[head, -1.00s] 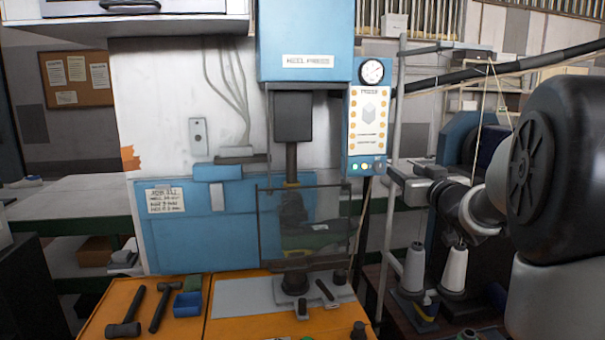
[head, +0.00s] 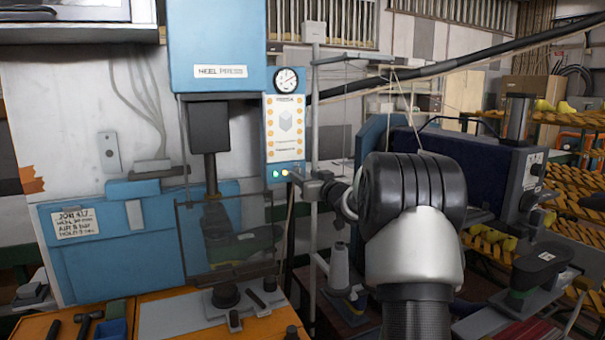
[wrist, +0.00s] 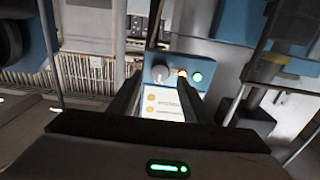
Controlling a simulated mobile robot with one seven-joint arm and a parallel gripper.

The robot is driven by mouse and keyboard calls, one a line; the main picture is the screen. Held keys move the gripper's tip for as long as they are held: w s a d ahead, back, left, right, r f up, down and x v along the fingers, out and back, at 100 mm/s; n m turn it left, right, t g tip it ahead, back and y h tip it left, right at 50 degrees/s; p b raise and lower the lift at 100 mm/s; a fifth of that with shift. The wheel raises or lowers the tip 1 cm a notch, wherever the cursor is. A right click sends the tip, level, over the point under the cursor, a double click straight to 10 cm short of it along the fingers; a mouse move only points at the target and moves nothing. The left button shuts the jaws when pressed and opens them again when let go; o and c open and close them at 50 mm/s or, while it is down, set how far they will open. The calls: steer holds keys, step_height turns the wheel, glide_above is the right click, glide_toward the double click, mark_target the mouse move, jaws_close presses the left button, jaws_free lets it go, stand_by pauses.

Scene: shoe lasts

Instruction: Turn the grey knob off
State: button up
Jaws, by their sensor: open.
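The grey knob (wrist: 159,73) shows in the wrist view on a blue control panel (wrist: 171,61), beside an orange light (wrist: 182,73) and a green light (wrist: 197,77). My gripper (wrist: 160,82) is open, its two dark fingers reaching toward the panel with the knob between their tips in the picture. I cannot tell whether either finger touches it. In the head view, my gripper (head: 297,176) is at the lower right corner of the press's panel (head: 285,128), next to the lit lights. The knob is not clearly visible there.
The blue heel press (head: 219,45) stands left of my arm, with a clear guard (head: 228,240) below its head. A gauge (head: 286,80) sits above the panel. A thin grey post (head: 315,130) stands just right of it.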

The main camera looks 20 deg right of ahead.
mark_target(298, 173)
steer(key=shift+w, duration=1.35)
steer(key=c, duration=1)
steer(key=shift+c, duration=0.2)
